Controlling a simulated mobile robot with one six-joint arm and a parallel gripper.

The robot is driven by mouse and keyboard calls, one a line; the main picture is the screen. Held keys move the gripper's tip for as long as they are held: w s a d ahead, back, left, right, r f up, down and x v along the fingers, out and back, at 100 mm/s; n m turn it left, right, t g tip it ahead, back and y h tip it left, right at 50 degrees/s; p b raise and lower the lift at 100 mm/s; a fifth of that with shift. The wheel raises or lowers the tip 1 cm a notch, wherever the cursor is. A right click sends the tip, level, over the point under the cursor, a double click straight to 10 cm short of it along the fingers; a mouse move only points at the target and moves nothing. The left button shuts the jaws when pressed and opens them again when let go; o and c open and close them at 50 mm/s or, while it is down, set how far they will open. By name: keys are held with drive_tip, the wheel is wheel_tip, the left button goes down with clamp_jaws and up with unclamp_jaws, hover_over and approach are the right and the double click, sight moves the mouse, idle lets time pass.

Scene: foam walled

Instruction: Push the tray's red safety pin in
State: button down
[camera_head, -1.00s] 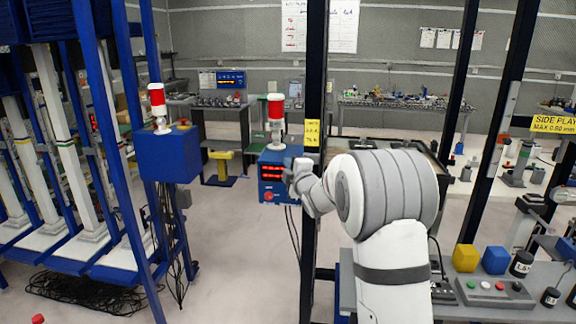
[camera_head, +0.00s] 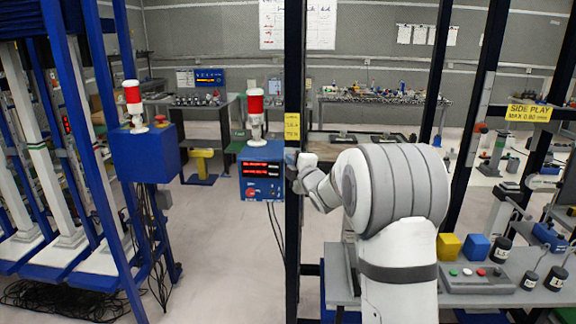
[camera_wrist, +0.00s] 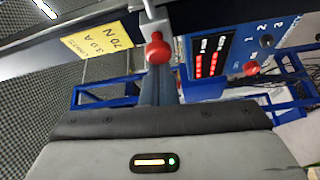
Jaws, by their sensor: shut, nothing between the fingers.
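A round red knob (camera_wrist: 157,50) on a pale metal stem shows at the top middle of the wrist view. It looks like the safety pin's head, but I cannot tell for certain. My gripper (camera_wrist: 158,82) is shut and empty; its fingers point up the picture toward the knob. The knob overlaps the fingertips in the picture, and I cannot tell whether they touch. In the head view my gripper (camera_head: 293,160) is small at the dark upright post, partly hidden. The tray and the pin cannot be made out there.
A blue box (camera_head: 261,170) with red displays and a red-topped lamp stands just left of the post (camera_head: 294,90); the box also shows in the wrist view (camera_wrist: 235,55). A yellow label (camera_wrist: 102,40) is near the knob. A bench (camera_head: 395,289) with a button panel is at right.

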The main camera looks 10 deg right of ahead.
drive_tip(key=shift+d, duration=0.45)
drive_tip(key=s+a+b, duration=0.1)
drive_tip(key=s+b, duration=0.4)
drive_tip(key=s, duration=0.4)
drive_tip(key=shift+s+a, duration=0.2)
drive_tip(key=shift+a, duration=0.2)
